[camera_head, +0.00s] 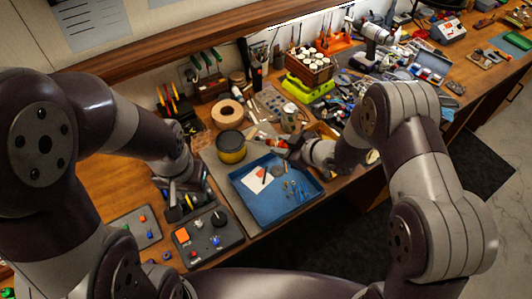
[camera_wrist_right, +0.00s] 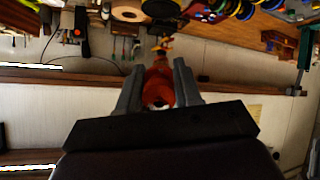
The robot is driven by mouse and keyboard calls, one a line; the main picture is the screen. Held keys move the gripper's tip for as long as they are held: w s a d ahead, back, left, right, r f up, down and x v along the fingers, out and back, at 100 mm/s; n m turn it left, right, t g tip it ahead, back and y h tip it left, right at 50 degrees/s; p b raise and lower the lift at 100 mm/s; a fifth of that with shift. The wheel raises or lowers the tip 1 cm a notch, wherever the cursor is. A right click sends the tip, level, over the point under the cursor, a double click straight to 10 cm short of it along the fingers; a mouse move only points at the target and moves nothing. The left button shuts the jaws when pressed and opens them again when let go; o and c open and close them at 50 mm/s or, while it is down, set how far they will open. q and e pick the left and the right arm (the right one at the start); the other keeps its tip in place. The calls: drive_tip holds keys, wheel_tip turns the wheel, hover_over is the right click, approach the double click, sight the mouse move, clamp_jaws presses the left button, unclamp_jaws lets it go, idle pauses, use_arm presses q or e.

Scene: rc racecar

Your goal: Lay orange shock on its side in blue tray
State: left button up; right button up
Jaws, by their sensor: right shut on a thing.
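The orange shock (camera_wrist_right: 158,84) is between the two fingers of my right gripper (camera_wrist_right: 158,92) in the right wrist view, with a pale round end facing the camera. In the head view, my right gripper (camera_head: 285,146) is beyond the far edge of the blue tray (camera_head: 248,199), with a small orange-red part of the shock (camera_head: 264,138) showing. The blue tray lies on the bench with a white and red card and small metal parts in it. My left gripper (camera_head: 183,196) is left of the tray; its fingers are too dark and small to read.
A yellow and black tin (camera_head: 231,147) and a tape roll (camera_head: 227,114) stand beyond the tray. A control box (camera_head: 207,238) with knobs is left of it, near the front edge. A wooden crate of bottles (camera_head: 309,68) stands farther back among crowded tools.

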wheel_tip(320, 180, down, 4)
drive_tip(key=r+b, duration=0.1)
drive_tip(key=b, duration=1.7)
hover_over(279, 190)
wheel_tip(279, 190, down, 16)
drive_tip(key=shift+f, duration=0.25)
drive_tip(key=o, duration=1.1)
drive_tip(key=shift+o, duration=0.2)
drive_tip(key=v, duration=1.2)
drive_tip(key=shift+s+d+r+b, duration=0.15)
drive_tip(key=shift+s+r+b, duration=0.1)
drive_tip(key=shift+b, duration=0.15)
